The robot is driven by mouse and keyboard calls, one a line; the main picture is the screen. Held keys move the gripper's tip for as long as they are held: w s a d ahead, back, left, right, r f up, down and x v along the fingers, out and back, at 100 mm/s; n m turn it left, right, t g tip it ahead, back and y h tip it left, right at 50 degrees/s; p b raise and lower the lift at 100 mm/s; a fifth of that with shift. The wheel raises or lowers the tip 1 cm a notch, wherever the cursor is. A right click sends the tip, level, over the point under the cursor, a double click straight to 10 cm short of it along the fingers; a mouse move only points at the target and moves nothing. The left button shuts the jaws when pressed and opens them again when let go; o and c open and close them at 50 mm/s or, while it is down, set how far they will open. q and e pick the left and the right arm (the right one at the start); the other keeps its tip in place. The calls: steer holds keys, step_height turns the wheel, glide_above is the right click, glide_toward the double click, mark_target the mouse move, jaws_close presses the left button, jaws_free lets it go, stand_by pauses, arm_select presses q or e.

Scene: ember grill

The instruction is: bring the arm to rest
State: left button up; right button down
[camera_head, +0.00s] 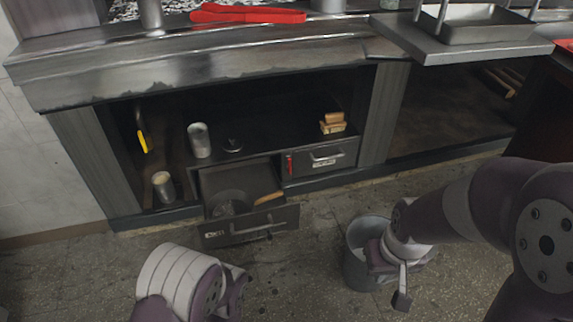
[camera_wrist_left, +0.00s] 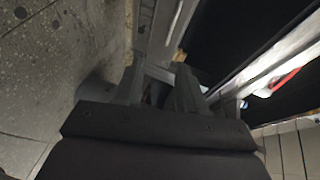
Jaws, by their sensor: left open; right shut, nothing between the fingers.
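My right arm comes in from the right, and its gripper (camera_head: 402,298) points down in front of a grey metal bucket on the floor. The gripper is shut with nothing held, and part of the bucket is hidden behind it. My left arm shows at the bottom left, with its gripper (camera_head: 236,290) low in front of the pulled-out drawer. In the left wrist view the left gripper's fingers (camera_wrist_left: 160,92) stand apart, with nothing seen between them.
The open drawer (camera_head: 249,225) juts out below the counter, with a pan (camera_head: 229,201) in it. The bucket (camera_head: 356,270) stands on the floor. A metal can (camera_head: 199,140) is on the shelf. Red tongs (camera_head: 247,14) lie on the grill top. The floor between the arms is clear.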

arm_select(q)
steer(key=w+d+r+n+g+y, duration=0.1)
steer(key=w+r+n+g, duration=0.3)
steer(key=w, duration=0.7)
step_height(320, 180, up, 10)
steer(key=w+f+n+g+p, duration=0.1)
steer(key=w+n+g+p, duration=0.15)
steer(key=n, duration=0.35)
steer(key=s+a+r+n+g+p, duration=0.1)
steer(key=s+a+r+n+g, duration=0.25)
steer(key=s+r, duration=0.6)
steer(key=s+a+r+n+g+p, duration=0.15)
steer(key=s+r+n+g, duration=0.25)
steer(key=s+r, duration=0.55)
step_height(320, 180, up, 36)
steer(key=w+p, duration=0.1)
steer(key=p, duration=3.4)
steer(key=shift+w+a+r+y, duration=0.15)
steer(key=shift+w+r+y, duration=0.05)
steer(key=shift+r+y, duration=0.1)
arm_select(e)
step_height(320, 180, up, 40)
steer(key=w, duration=0.1)
